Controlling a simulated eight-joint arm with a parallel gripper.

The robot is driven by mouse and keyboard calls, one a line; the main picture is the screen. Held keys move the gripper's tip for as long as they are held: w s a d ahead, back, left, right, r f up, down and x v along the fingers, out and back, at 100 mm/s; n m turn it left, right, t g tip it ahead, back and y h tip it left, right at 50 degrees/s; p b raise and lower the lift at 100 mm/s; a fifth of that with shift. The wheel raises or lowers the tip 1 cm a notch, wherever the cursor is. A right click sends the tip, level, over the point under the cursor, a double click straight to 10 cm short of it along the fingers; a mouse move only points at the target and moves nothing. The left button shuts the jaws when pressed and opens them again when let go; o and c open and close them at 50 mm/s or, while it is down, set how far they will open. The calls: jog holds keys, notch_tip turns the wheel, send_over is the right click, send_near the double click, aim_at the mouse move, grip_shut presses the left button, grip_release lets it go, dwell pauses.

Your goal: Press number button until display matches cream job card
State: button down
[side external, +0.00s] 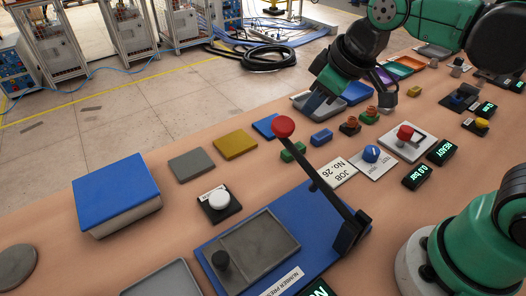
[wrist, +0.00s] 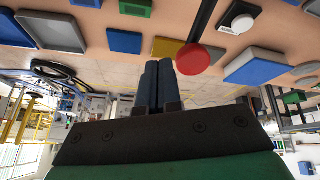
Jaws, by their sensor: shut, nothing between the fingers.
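The cream job card (side external: 339,174) reads "JOB No. 26" and lies flat on the bench near the middle. A white round button (side external: 219,200) on a black base, with a small label too small to read, stands left of the blue press. It also shows at the top of the wrist view (wrist: 242,21). A dark display (side external: 318,289) is cut off at the bottom edge, so its number cannot be read. My gripper (side external: 316,104) is shut and empty, above the far side of the bench, well away from the button. Its fingers (wrist: 160,68) sit together in the wrist view.
The blue press (side external: 209,250), labelled "NUMBER PRESS", has a raised lever with a red knob (side external: 283,127) between my gripper and the white button. The knob also shows in the wrist view (wrist: 192,59). A blue-topped box (side external: 117,188) stands at left. Blocks, trays and other controls crowd the right.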

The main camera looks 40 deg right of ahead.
jog(key=w+a+r+n+g, duration=0.2)
jog(key=w+a+n+g, duration=0.1)
jog(key=a+n, duration=0.45)
jog(key=n+g, duration=0.2)
jog(key=n, duration=0.4)
send_over(220, 198)
jog(key=f, duration=0.1)
jog(key=shift+s+h, duration=0.35)
jog(key=shift+h, duration=0.05)
jog(key=f, duration=1.4)
jog(key=shift+w, duration=0.25)
jog(key=shift+f, duration=1.05)
